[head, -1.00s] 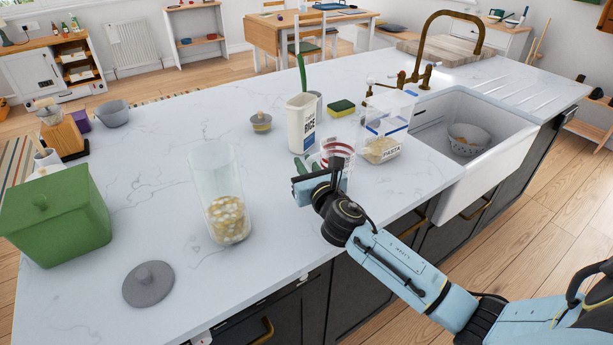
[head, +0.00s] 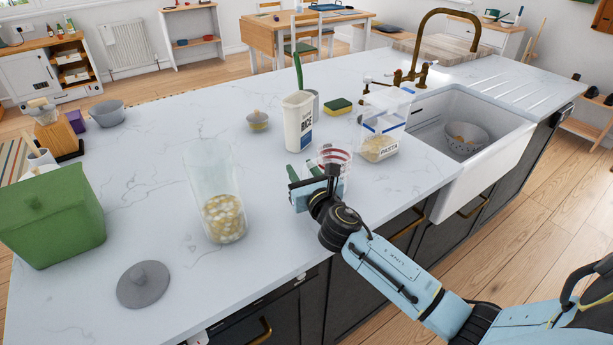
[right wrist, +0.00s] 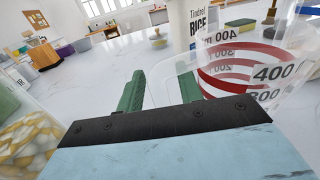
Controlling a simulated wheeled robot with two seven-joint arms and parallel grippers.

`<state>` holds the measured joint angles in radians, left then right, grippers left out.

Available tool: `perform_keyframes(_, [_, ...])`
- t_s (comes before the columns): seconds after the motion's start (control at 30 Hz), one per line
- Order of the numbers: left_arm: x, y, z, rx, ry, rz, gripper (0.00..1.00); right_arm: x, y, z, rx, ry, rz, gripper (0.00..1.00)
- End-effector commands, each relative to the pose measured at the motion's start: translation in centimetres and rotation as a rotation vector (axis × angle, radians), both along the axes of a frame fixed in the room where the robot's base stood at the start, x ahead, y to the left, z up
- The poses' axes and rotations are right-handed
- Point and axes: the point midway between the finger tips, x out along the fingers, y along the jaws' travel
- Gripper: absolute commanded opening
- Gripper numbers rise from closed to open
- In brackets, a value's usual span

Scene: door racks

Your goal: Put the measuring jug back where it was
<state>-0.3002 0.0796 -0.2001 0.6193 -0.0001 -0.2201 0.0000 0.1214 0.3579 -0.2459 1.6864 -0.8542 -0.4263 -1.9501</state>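The measuring jug (head: 335,156) is clear with red bands and dark numbers. In the head view it stands near the counter's front edge, partly hidden behind my right gripper (head: 302,172). In the right wrist view the jug (right wrist: 245,75) fills the right side, close to the green fingers (right wrist: 160,92). The fingers are a little apart, with clear plastic of the jug between and over them; the gripper appears shut on the jug's near side. Whether the jug's base touches the counter is hidden. My left gripper is not in view.
A tall clear jar (head: 218,195) of pale pieces stands left of my gripper, a grey lid (head: 143,285) before it. A rice container (head: 298,122) and a pasta container (head: 380,148) stand close behind and right. The sink (head: 470,150) is farther right.

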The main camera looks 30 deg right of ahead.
Motion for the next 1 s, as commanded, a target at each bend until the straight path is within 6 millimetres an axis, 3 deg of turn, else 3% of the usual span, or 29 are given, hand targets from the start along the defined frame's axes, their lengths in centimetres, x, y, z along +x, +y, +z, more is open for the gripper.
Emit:
perform_keyframes(0.17, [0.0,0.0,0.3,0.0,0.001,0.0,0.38,-1.7,0.2,0.1,0.0,0.003,0.0,0.36])
perform_keyframes(0.6, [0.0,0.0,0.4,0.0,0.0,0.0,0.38,-10.1,1.3,0.2,0.0,0.002,0.0,0.36])
perform_keyframes(0.8, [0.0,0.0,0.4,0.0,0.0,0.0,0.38,-11.7,1.5,0.3,0.0,0.0,0.0,0.36])
perform_keyframes(1.0, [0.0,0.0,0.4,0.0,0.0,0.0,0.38,-11.9,1.5,0.3,0.0,-0.002,0.0,0.36])
